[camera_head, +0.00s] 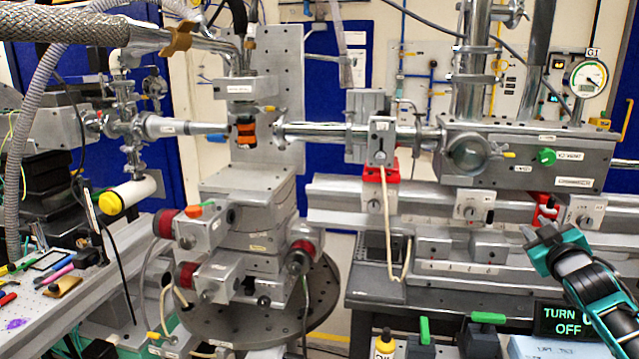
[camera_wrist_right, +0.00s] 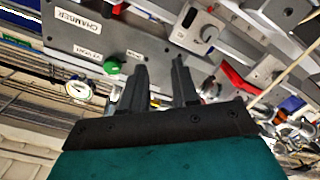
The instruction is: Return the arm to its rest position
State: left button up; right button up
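My right arm (camera_head: 592,290), teal and black, comes in from the lower right of the head view. Its gripper (camera_head: 535,233) is raised in front of the lower rail, below the grey chamber box (camera_head: 525,158). In the right wrist view the two dark fingers of the gripper (camera_wrist_right: 158,78) stand apart with nothing between them. The chamber box (camera_wrist_right: 90,38) with its green knob (camera_wrist_right: 112,67) shows beyond the fingers. My left gripper is in neither view.
A red clamp (camera_head: 546,210) on the rail is close behind the right gripper. Green-handled parts (camera_head: 488,318) stand below. A round gauge (camera_head: 589,78) rises above the chamber. The sample stage (camera_head: 250,215) stands at centre left.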

jog(key=s+a+f+g+y, duration=0.2)
jog(key=s+a+f, duration=0.5)
jog(key=f, duration=0.4)
jog(key=s+a+f+g+y, duration=0.1)
jog(key=s+a+f+y, duration=0.1)
jog(key=s+a+f, duration=0.65)
jog(key=s+a+f+m+g+y, duration=0.1)
jog(key=s+a+f, duration=0.4)
jog(key=s+a, duration=0.2)
jog(key=s+a+f+m+g+y, duration=0.1)
jog(key=s+a+f+g, duration=0.1)
jog(key=s+a+f, duration=0.4)
jog(key=s, duration=0.4)
jog(key=shift+s+a+g, duration=0.3)
jog(key=shift+s+a, duration=0.05)
jog(key=shift+a, duration=0.05)
